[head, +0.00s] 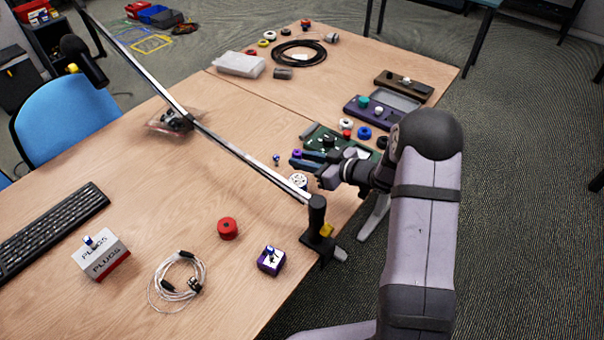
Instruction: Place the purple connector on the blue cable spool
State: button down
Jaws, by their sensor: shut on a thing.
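My gripper (296,158) reaches left from the arm, low over the right part of the table. It is shut on a small purple piece, the purple connector (297,152), which shows only in part at the fingertips. The blue cable spool (364,132) lies to the right of the gripper and farther back, near the table's right edge. The connector and the spool are apart. The fingers and the picture's small scale hide the connector's exact shape and tilt.
White (346,124), red (347,134) and black (382,142) spools crowd the blue one. A purple holder (357,112) stands behind. A long bar (245,158) crosses left of the gripper. A purple box (271,262) stands in front.

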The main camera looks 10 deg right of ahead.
jog(key=shift+f, duration=2.8)
jog(key=shift+f, duration=0.2)
jog(key=c, duration=1.5)
grip_release()
jog(key=shift+c, duration=0.2)
jog(key=shift+r, duration=0.1)
